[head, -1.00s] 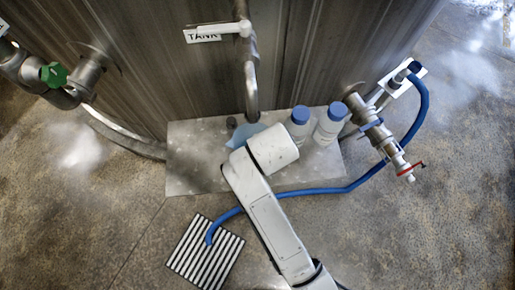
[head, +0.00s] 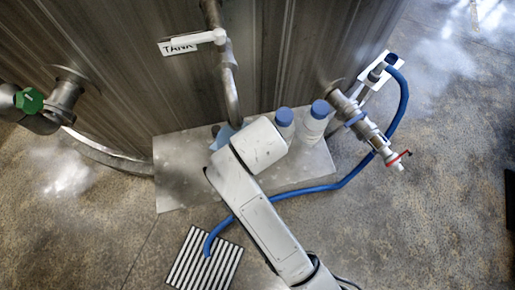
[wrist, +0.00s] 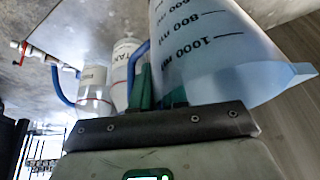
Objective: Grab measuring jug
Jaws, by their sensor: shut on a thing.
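The measuring jug (wrist: 225,60) is translucent blue with black ml marks and fills the upper right of the wrist view. It looks tilted there, and its handle is mostly hidden by the gripper. My gripper (wrist: 158,88) has green fingers, shut on the jug at its near side. In the head view only a small blue part of the jug (head: 224,134) shows beside my arm, above the metal plate. The gripper itself is hidden behind my arm in that view. I cannot tell whether the jug touches the plate.
Two white bottles with blue caps (head: 284,132) (head: 313,127) stand on the metal plate (head: 180,175), close right of my arm. A blue hose (head: 350,178) runs across the floor to a grate (head: 205,262). A pipe (head: 232,95) comes down the tank wall behind the jug.

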